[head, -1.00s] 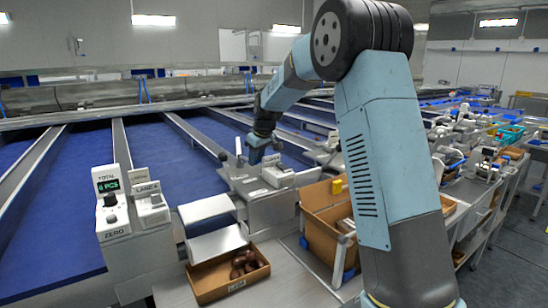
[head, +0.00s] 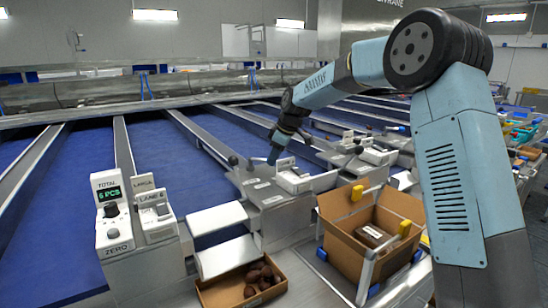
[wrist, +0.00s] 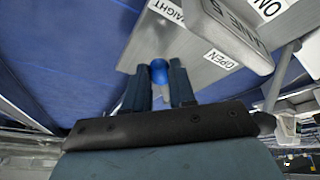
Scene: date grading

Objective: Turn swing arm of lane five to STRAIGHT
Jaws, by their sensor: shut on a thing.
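The swing arm's blue knob (wrist: 159,71) sits between the two fingers of my gripper (wrist: 158,88) in the wrist view, and the gripper is shut on it. The STRAIGHT label (wrist: 166,10), partly cut off, and the OPEN label (wrist: 221,60) are on the grey plate (wrist: 190,52) beyond the fingers. The grey lane box (wrist: 228,30) stands beside them. In the head view my gripper (head: 274,157) points down at the labelled plate (head: 262,196), beside the lane box (head: 295,180). The knob is hidden there, and the swing arm's exact angle cannot be told.
A cardboard carton (head: 338,238) with yellow clips stands right of the plate. A small open box (head: 214,292) of dates lies in front. A counter box (head: 112,212) and lane switch box (head: 155,217) stand at left. Blue belts (head: 160,165) lie behind.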

